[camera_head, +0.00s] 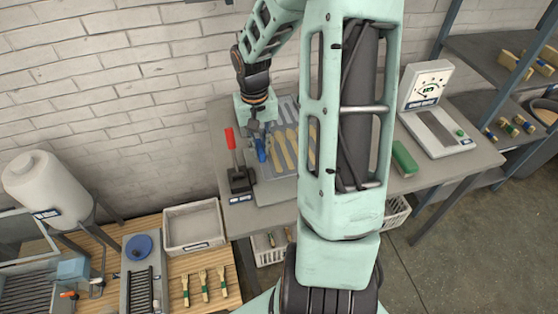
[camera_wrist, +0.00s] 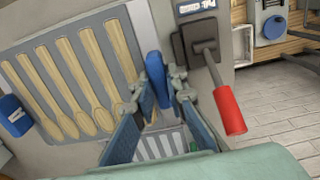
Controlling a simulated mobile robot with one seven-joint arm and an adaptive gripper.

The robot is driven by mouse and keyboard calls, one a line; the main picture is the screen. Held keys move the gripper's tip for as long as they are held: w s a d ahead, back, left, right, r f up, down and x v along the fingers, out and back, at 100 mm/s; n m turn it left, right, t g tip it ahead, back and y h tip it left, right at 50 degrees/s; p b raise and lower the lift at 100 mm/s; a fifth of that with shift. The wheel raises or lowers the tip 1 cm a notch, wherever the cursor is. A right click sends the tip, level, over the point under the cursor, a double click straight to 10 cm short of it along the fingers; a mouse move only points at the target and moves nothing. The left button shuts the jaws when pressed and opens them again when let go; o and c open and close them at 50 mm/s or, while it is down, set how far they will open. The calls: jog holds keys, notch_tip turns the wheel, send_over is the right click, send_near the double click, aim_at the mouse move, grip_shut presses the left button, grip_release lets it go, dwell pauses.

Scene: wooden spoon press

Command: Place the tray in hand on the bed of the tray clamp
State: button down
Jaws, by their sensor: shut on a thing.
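The tray (camera_wrist: 25,78) is grey and slotted and carries several pale wooden spoons; it also shows in the head view (camera_head: 292,108), partly behind my arm. It has blue grips at its two ends. My gripper (camera_wrist: 157,92) is shut on the blue grip (camera_wrist: 156,72) at the clamp side; the other grip (camera_wrist: 14,116) is free. The tray clamp (camera_head: 240,178) has a raised red lever (camera_head: 231,139), also in the wrist view (camera_wrist: 229,109). The tray lies over the grey clamp bed (camera_head: 272,192). I cannot tell whether it touches the bed.
A scale (camera_head: 433,125) and a green block (camera_head: 404,160) stand on the bench right of my arm. A shallow grey bin (camera_head: 193,226) and several green-banded brushes (camera_head: 204,286) are on a lower wooden table at left. A shelf rack stands at far right.

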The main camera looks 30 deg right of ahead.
notch_tip(320, 180, down, 8)
jog(key=shift+f, duration=0.15)
dwell(0.3)
jog(key=c, duration=1.9)
grip_release()
jog(key=shift+f, duration=0.1)
jog(key=shift+c, duration=0.2)
notch_tip(320, 180, up, 12)
jog(key=shift+a+r, duration=0.1)
